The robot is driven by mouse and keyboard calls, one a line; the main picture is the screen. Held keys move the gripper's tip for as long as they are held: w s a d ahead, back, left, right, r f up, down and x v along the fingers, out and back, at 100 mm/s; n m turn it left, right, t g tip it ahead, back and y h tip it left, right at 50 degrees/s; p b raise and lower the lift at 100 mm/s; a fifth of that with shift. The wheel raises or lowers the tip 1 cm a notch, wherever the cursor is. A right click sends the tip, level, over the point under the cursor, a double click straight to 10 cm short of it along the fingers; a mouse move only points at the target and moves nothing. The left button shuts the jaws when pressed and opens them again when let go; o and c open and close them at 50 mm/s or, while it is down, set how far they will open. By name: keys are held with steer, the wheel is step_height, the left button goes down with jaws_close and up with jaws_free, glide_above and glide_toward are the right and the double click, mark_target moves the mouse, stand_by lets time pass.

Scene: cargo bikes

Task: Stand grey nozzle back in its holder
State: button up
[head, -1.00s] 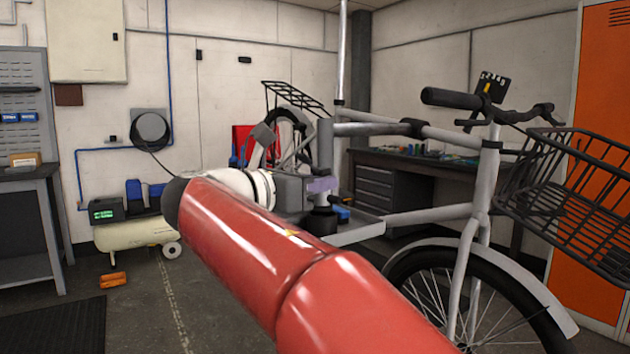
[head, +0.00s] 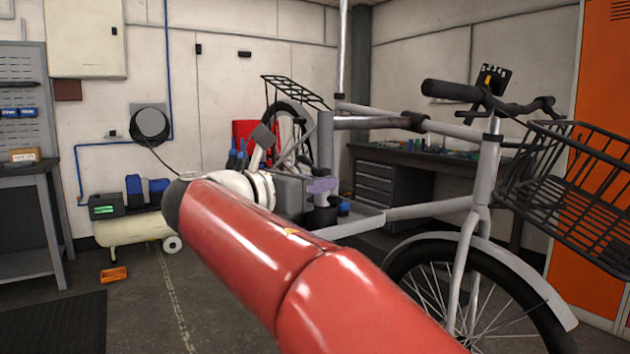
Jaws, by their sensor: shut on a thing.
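My red arm with its white wrist reaches from the lower right to the middle of the head view. Beyond the wrist is a grey block with a lilac end piece, which I take for my gripper (head: 322,187), in front of the bike's upright tube. It is shut, seen from behind and small. The grey nozzle cannot be made out clearly in the jaws. A small grey block on a pale stem rises behind the wrist; I cannot tell what it is. I cannot make out the nozzle's holder.
A grey bike (head: 425,213) with a black front basket (head: 575,190) fills the right side. A dark workbench (head: 385,180) stands behind it. A hose reel (head: 150,125) hangs on the wall above a cream compressor (head: 130,228). An orange item (head: 113,274) lies on open floor at left.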

steer(key=o, duration=1)
steer(key=shift+o, duration=0.4)
steer(key=shift+v, duration=5)
